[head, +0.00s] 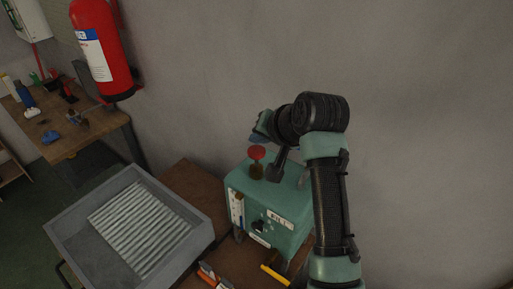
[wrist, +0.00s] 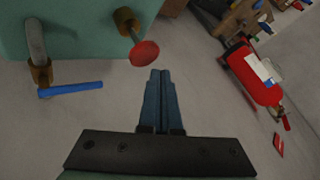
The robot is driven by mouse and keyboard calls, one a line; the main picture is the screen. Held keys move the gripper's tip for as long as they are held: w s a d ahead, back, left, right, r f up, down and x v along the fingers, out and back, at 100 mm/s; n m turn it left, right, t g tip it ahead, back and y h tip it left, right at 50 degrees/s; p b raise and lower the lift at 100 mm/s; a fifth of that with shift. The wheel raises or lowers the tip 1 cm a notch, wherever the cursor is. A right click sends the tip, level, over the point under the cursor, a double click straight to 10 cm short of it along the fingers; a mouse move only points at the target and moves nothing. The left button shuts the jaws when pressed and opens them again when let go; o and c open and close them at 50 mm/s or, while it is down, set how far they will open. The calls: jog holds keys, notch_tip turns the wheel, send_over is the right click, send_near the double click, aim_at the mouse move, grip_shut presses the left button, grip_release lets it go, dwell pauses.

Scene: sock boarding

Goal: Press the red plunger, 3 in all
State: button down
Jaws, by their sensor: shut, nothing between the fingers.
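The red plunger (head: 256,153) stands up from a brass collar on top of a teal machine box (head: 270,218). In the wrist view the red plunger cap (wrist: 144,53) is on its stem, clear of the box face. My gripper (head: 257,137) is close to the cap in the head view, its fingers partly hidden by the arm. In the wrist view my gripper (wrist: 160,75) is shut and empty. Its blue fingertips are just beside the red cap. I cannot tell whether they touch it.
A grey tray (head: 190,240) with a ribbed panel stands left of the box. A fire extinguisher (head: 101,50) hangs on the wall. A lever with a blue bar (wrist: 70,90) is on the box near the plunger. A workbench (head: 75,140) with tools stands far left.

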aim_at(258, 152)
jog(key=shift+f, duration=0.1)
dwell(0.7)
jog(key=shift+f, duration=0.35)
jog(key=shift+f+b, duration=0.55)
jog(key=shift+f, duration=1.15)
dwell(1.3)
jog(key=shift+r+p, duration=2.05)
jog(key=shift+r, duration=0.05)
notch_tip(258, 152, up, 5)
jog(key=p, duration=0.4)
jog(key=shift+r+p, duration=0.1)
jog(key=shift+p, duration=0.3)
dwell(0.7)
